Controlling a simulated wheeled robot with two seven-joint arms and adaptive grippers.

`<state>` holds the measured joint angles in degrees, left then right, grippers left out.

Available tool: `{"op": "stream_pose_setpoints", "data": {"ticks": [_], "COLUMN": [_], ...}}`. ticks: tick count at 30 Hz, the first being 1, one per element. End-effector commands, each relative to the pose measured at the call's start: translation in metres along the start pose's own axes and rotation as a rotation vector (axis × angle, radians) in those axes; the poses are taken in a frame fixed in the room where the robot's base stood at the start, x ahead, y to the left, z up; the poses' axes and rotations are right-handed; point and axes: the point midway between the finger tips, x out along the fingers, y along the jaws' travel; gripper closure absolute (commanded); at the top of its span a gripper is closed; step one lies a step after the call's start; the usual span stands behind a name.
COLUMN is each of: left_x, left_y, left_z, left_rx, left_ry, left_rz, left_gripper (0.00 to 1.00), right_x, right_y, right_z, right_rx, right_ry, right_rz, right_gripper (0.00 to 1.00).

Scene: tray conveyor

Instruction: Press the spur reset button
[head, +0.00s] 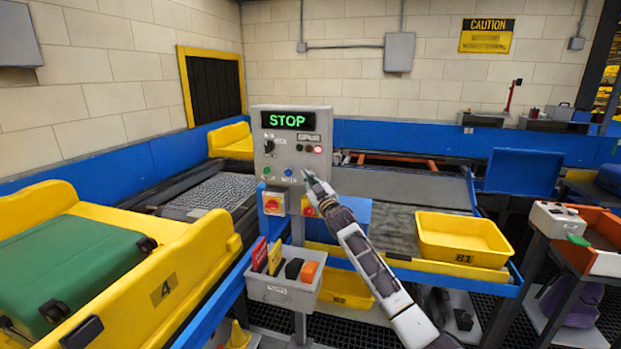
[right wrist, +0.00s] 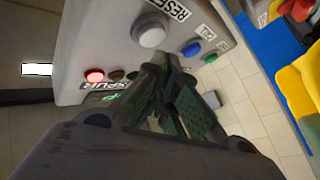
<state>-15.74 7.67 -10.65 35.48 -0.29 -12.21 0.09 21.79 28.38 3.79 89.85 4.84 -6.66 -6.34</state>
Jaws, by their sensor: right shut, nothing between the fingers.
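The grey control panel (head: 291,137) stands upright on a post, with a green lit STOP display (head: 288,120). In the right wrist view a white round button (right wrist: 151,31) sits beside a RESET label (right wrist: 170,8). A SPUR label (right wrist: 97,86) is near a lit red lamp (right wrist: 95,76). My right gripper (head: 308,178) is shut and empty at the panel's lower right in the head view, and covers part of its face. Its fingers (right wrist: 170,68) are close to the white button; I cannot tell whether they touch the panel. My left gripper is out of view.
A blue button (head: 288,172) and a green button (head: 266,170) share the panel. A grey bin (head: 283,291) hangs in front. A yellow tray (head: 462,238) stands right; a green suitcase (head: 75,265) lies left.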

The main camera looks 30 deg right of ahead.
Motion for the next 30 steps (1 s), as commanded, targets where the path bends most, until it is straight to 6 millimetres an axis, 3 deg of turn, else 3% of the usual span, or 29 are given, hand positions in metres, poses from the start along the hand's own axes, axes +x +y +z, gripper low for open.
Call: {"op": "stream_pose_setpoints", "data": {"ticks": [16, 30], "left_x": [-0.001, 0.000], "left_y": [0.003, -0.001], "left_z": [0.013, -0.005], "left_rx": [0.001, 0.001], "left_ry": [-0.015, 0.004], "left_rz": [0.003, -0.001], "left_gripper": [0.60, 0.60], "right_x": [0.000, 0.000], "right_y": [0.000, 0.000], "right_z": [0.000, 0.000], "right_rx": [0.000, 0.000], "right_ry": [-0.001, -0.001], "right_rz": [0.000, 0.000], "right_gripper": [1.00, 1.00]}}
